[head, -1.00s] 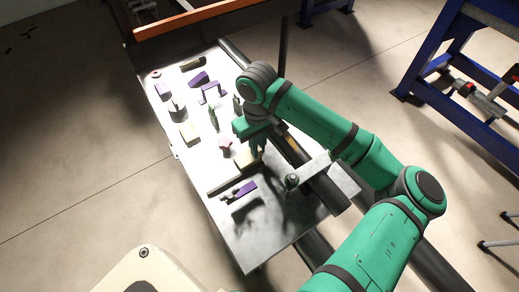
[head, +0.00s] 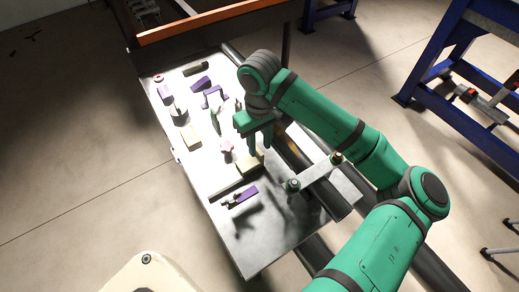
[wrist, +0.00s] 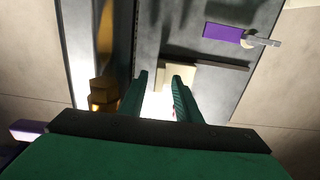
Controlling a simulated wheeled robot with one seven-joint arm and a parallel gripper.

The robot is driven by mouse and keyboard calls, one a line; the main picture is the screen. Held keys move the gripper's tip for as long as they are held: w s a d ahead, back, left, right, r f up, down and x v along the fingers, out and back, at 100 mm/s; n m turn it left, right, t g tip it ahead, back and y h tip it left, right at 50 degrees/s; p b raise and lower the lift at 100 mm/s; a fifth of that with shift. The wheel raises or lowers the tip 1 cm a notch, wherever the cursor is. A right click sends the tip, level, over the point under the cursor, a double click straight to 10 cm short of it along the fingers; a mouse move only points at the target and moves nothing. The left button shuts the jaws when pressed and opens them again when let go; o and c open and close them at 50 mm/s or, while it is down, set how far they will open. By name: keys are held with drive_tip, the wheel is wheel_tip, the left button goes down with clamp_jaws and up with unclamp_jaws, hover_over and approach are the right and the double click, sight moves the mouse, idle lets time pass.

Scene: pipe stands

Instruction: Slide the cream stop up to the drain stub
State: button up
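A cream block (head: 246,164), which I take as the cream stop, lies on the grey metal table beside a long dark bar (head: 232,187). In the wrist view the cream block (wrist: 182,74) lies just beyond my fingertips, close to the bar (wrist: 205,57). My gripper (head: 260,145) points down over the table near the block; its green fingers (wrist: 158,80) are apart with a bright gap between them. Whether a finger touches the block cannot be told. A purple block with a small grey fitting (head: 240,197) lies past the bar. I cannot tell which part is the drain stub.
A second cream block (head: 190,137), a pink star-shaped piece (head: 227,146) and several purple and dark parts lie on the table's left side. The table's front end is largely clear.

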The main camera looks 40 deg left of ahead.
wheel_tip(320, 180, up, 7)
idle(0.3)
